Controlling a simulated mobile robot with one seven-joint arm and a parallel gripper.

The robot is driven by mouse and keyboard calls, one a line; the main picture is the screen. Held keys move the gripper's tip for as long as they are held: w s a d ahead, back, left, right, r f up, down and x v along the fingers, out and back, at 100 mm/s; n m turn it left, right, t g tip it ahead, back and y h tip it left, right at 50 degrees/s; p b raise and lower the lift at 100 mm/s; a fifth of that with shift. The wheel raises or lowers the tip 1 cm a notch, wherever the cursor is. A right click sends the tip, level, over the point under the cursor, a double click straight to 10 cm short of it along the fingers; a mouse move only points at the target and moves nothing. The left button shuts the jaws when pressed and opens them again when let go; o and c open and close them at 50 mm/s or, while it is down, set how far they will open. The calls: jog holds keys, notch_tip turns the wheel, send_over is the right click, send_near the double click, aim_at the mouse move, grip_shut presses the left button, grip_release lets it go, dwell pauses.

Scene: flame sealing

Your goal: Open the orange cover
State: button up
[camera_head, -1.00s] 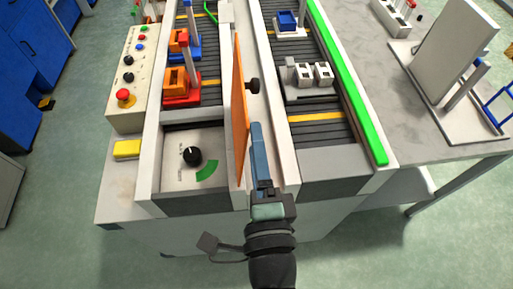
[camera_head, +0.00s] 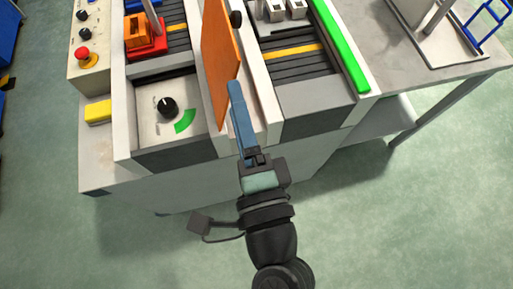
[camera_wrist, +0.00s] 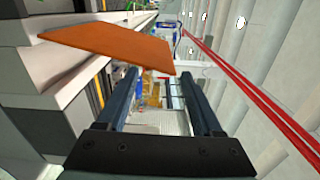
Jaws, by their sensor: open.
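The orange cover (camera_head: 217,60) is a flat panel standing steeply on the divider between the two conveyor lanes, with a dark knob (camera_head: 236,19) on its right side. It also shows in the wrist view (camera_wrist: 112,48), ahead of my fingers and to the upper left. My gripper (camera_head: 236,88) is at the cover's near lower right edge. In the wrist view its two fingers (camera_wrist: 158,78) are apart with nothing held between them. I cannot tell whether a finger touches the cover.
A dial panel (camera_head: 160,118) lies left of the cover, with a yellow block (camera_head: 98,112) and a button box (camera_head: 90,35) beyond. A green rail (camera_head: 340,45) runs along the right lane. The floor in front of the bench is clear.

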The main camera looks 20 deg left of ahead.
jog(key=p+v, duration=0.1)
jog(key=v, duration=0.9)
jog(key=shift+p, duration=0.4)
jog(key=shift+s+d+r+p, duration=0.1)
jog(key=shift+d+r+p, duration=0.05)
jog(key=shift+p, duration=0.15)
dwell(0.7)
